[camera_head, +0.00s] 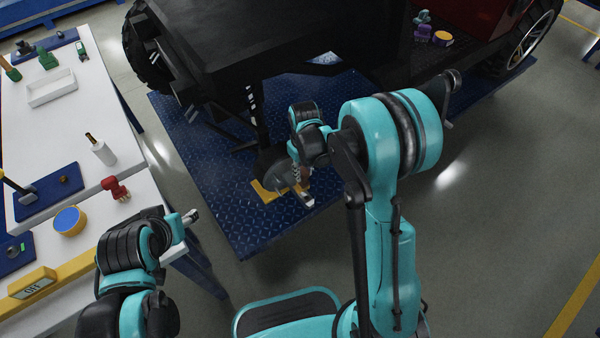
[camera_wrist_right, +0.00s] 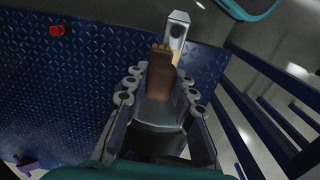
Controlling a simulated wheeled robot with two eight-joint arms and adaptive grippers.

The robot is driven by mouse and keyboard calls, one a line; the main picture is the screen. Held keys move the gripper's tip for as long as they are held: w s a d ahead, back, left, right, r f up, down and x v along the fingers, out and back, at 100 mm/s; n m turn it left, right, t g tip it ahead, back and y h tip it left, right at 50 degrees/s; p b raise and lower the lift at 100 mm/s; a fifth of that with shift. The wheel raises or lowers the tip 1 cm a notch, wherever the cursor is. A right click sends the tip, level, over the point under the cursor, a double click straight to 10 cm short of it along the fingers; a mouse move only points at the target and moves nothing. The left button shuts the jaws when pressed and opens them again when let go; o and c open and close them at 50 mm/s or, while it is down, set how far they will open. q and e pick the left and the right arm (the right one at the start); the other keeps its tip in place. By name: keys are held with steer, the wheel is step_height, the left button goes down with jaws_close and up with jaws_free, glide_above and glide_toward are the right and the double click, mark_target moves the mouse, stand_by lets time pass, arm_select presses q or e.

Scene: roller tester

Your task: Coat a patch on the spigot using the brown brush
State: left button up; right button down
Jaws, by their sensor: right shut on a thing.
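My right gripper (camera_wrist_right: 155,110) is shut on the brown brush (camera_wrist_right: 159,78), whose brown handle sits between the fingers in the right wrist view. A pale grey metallic end (camera_wrist_right: 178,30) sticks out beyond the fingertips. In the head view my right gripper (camera_head: 301,182) hangs over the blue plate, with the brush's grey end (camera_head: 307,200) pointing down and right. My left gripper (camera_head: 190,216) is beside the table's right edge; its finger gap is too small to make out. I cannot tell for sure which thing is the spigot.
A dark rounded part on a yellow base (camera_head: 263,192) is close to my right gripper, under the black vehicle (camera_head: 240,40). The white table (camera_head: 90,95) holds a red item (camera_head: 115,187), a white bottle (camera_head: 103,152) and a blue-topped tin (camera_head: 69,221).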

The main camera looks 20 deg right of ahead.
steer(key=shift+s+a, duration=0.3)
steer(key=shift+a, duration=0.45)
steer(key=shift+s+a, duration=0.25)
steer(key=shift+a, duration=0.55)
steer(key=shift+r, duration=0.15)
step_height(320, 180, up, 6)
steer(key=p, duration=0.4)
